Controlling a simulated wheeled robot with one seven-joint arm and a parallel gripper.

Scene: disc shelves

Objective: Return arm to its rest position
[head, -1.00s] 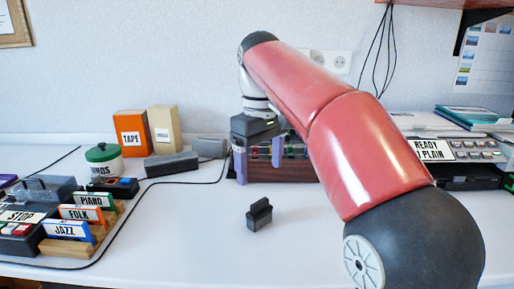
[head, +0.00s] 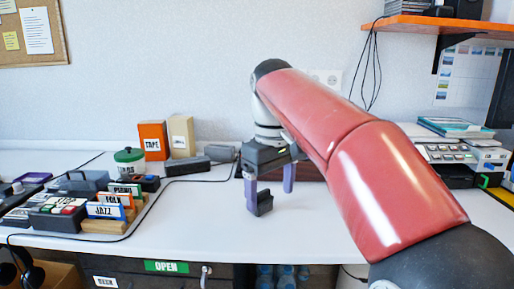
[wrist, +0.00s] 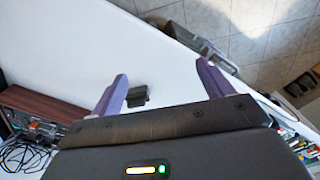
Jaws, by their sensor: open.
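My gripper (head: 270,186) hangs from my red arm above the back middle of the white desk. Its two purple fingers are spread apart with nothing between them. In the wrist view my gripper (wrist: 163,88) also shows open and empty. A small black block-like object (head: 264,203) stands on the desk near the left finger in the head view. It also shows in the wrist view (wrist: 137,97), beyond the fingers and nearer the left one. I cannot tell the exact gap between it and the fingers.
A wooden rack (head: 105,227) with PIANO, FOLK and JAZZ dividers stands at left, beside a grey STOP device (head: 57,214). Orange (head: 154,142) and tan boxes (head: 182,137) stand behind. A dark reddish box (head: 310,168) lies behind my gripper. A printer (head: 446,152) stands at right. The front middle desk is clear.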

